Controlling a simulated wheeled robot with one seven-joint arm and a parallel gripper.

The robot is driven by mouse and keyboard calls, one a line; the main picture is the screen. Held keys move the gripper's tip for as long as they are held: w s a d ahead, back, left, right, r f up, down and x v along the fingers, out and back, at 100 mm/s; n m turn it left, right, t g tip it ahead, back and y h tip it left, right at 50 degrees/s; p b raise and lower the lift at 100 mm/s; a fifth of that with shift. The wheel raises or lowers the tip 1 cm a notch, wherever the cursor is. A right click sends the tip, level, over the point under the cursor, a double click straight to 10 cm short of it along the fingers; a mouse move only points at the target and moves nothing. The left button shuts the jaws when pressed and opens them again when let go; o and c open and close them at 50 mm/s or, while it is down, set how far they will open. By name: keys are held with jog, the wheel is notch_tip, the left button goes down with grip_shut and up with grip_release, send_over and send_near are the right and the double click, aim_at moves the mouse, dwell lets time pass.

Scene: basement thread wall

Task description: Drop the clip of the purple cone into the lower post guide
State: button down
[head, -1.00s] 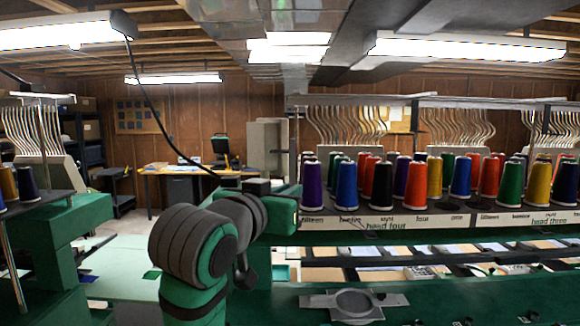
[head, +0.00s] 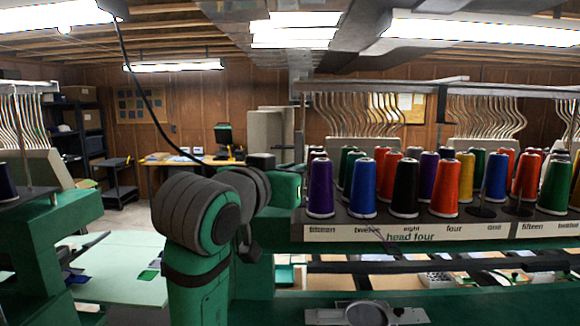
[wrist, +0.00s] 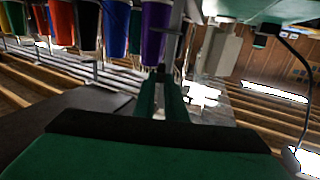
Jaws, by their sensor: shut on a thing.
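The purple cone (head: 320,188) stands upright at the left end of the cone shelf, above the label "fifteen". It also shows in the wrist view (wrist: 155,32), where the picture is turned over. My gripper (wrist: 160,80) has its two green fingers close together near this cone's end. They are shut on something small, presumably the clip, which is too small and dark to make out. In the head view my arm hides the fingertips. A thin grey post (wrist: 175,35) rises beside the purple cone in the wrist view. I cannot clearly make out the lower post guide on it.
A blue cone (head: 362,190) and a black cone (head: 405,190) stand close to the right of the purple one. Curved metal thread tubes (head: 360,115) hang behind the shelf. A pale green table (head: 110,270) lies at lower left.

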jog(key=shift+s+f, duration=0.2)
jog(key=shift+f, duration=2.4)
jog(key=shift+s, duration=0.2)
jog(key=shift+f, duration=0.15)
jog(key=c, duration=1.7)
grip_release()
